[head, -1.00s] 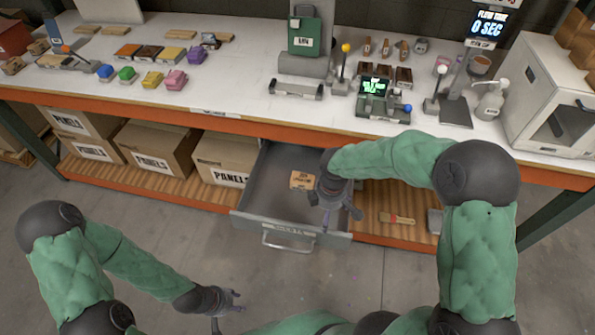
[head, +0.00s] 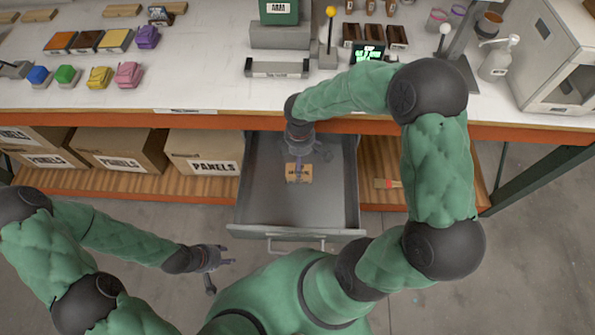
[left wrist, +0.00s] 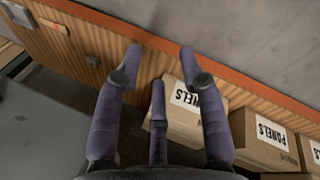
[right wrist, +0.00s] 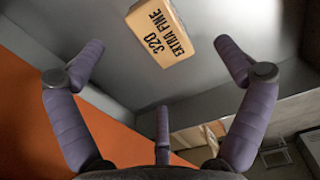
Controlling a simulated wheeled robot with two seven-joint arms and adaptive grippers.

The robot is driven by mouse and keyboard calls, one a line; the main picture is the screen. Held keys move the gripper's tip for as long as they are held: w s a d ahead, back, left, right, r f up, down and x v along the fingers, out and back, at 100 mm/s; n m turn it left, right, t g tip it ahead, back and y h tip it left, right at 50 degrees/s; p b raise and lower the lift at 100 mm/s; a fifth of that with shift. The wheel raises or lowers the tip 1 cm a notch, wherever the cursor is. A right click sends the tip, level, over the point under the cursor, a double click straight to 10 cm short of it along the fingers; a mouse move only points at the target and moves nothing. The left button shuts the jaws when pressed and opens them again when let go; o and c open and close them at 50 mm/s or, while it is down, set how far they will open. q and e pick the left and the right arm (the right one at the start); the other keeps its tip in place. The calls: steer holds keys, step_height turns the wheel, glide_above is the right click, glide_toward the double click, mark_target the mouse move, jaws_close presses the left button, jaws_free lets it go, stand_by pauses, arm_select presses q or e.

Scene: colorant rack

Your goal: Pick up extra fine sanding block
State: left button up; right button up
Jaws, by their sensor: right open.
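The extra fine sanding block (head: 299,174) is a tan block lying on the floor of the open grey drawer (head: 262,205). In the right wrist view the block (right wrist: 160,32) reads "320 EXTRA FINE" and lies ahead of the fingers. My right gripper (head: 300,160) points down into the drawer, over the block, and partly covers it in the head view. Its fingers (right wrist: 165,65) are spread in the right wrist view, with nothing between them. My left gripper (head: 222,258) is empty and open, away from the drawer at lower left; its fingers (left wrist: 155,60) are spread.
The drawer walls and the orange bench edge (head: 400,125) are close to my right arm. Cardboard panel boxes (head: 203,150) stand left of the drawer. A red-marked brush (head: 392,184) lies on the shelf to its right.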

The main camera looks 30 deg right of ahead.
mark_target(307, 174)
step_height(307, 174, down, 3)
steer(key=shift+f+b, duration=0.1)
steer(key=shift+b, duration=0.35)
steer(key=f+b, duration=0.2)
steer(key=f, duration=0.1)
steer(key=f+b, duration=0.1)
steer(key=f, duration=0.1)
steer(key=shift+w+d, duration=0.15)
steer(key=shift+w, duration=0.2)
steer(key=shift+r, duration=0.15)
steer(key=c, duration=1.2)
